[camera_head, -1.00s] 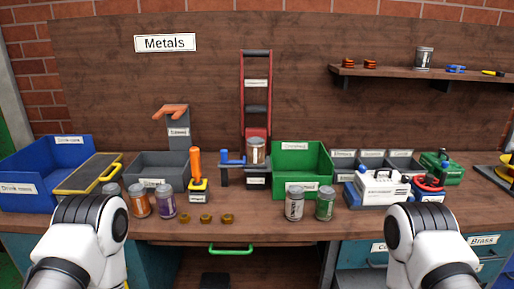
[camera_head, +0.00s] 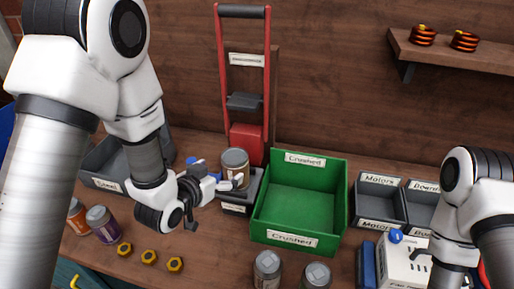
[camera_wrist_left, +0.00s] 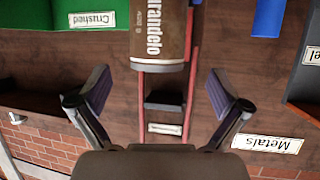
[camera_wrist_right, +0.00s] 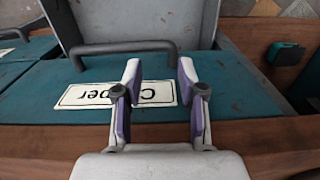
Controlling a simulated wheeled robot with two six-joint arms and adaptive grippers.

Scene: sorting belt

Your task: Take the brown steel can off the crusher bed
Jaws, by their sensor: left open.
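The brown steel can (camera_head: 235,170) stands upright on the crusher bed (camera_head: 240,196), under the red crusher frame (camera_head: 246,80). It has a silver lid and a brown label. My left gripper (camera_head: 221,181) is just left of the can, its fingers open and pointing toward it. In the left wrist view, the can (camera_wrist_left: 160,35) shows upside down beyond the gap between the parted fingers (camera_wrist_left: 160,84); contact is not visible. In the right wrist view, my right gripper (camera_wrist_right: 160,72) is open and empty over a blue drawer front.
A green Crushed bin (camera_head: 300,205) stands right beside the crusher bed. A grey Steel bin (camera_head: 105,180) is at the left, partly behind my left arm. Small grey bins (camera_head: 378,200) stand at the right.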

